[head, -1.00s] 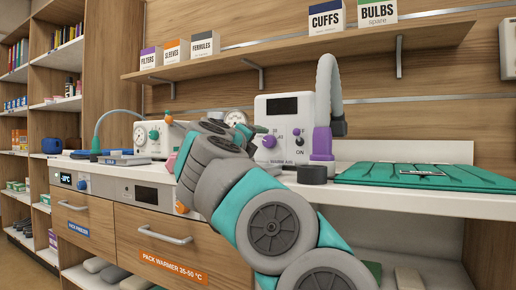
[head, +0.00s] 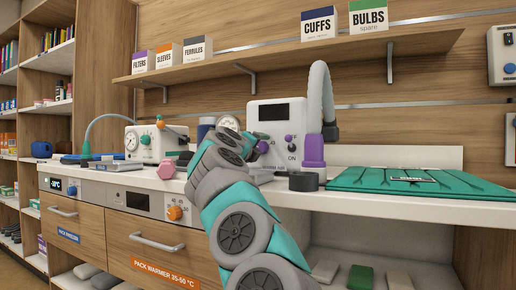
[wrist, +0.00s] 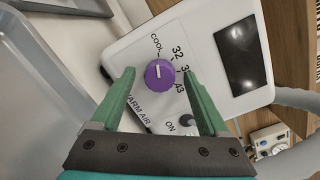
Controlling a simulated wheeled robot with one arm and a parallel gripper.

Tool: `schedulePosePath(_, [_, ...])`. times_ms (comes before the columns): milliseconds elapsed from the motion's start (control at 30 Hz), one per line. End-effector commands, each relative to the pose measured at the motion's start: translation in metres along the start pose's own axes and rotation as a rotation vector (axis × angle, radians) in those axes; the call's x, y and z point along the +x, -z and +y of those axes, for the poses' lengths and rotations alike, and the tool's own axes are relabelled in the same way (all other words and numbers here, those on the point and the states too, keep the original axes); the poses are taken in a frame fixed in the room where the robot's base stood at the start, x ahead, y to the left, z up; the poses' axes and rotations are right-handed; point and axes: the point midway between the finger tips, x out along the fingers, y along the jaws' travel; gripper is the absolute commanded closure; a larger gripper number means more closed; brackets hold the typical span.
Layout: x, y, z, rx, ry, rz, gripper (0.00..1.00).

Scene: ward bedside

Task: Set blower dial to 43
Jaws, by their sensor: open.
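The blower is a white box (head: 279,113) with a dark display, standing on the counter; it also shows in the wrist view (wrist: 218,35). Its purple dial (wrist: 159,74) has a short white mark pointing up in the picture, roughly toward COOL. The labels 32, a partly hidden one, and 43 run down the dial's right side. My gripper (wrist: 159,72) is open, its green fingers on either side of the dial; contact cannot be told. In the head view my wrist hides most of the gripper beside the purple dial (head: 262,147).
A purple-ended hose (head: 314,150) rises beside the blower. A black round puck (head: 303,181) and green mat (head: 408,180) lie to the right. A pink hex piece (head: 167,169) and a white gauge box (head: 150,143) stand left.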

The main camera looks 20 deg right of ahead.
Motion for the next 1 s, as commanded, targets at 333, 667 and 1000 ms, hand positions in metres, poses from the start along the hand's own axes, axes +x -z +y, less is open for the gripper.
schedulePosePath(333, [-0.0001, 0.0003, 0.0, 0.0, 0.0, 0.0, 0.43])
schedulePosePath(667, [-0.0001, 0.0004, 0.0002, 0.0, -0.001, 0.001, 0.8])
schedulePosePath(1000, [-0.0001, 0.0005, 0.0005, 0.002, -0.001, 0.001, 1.0])
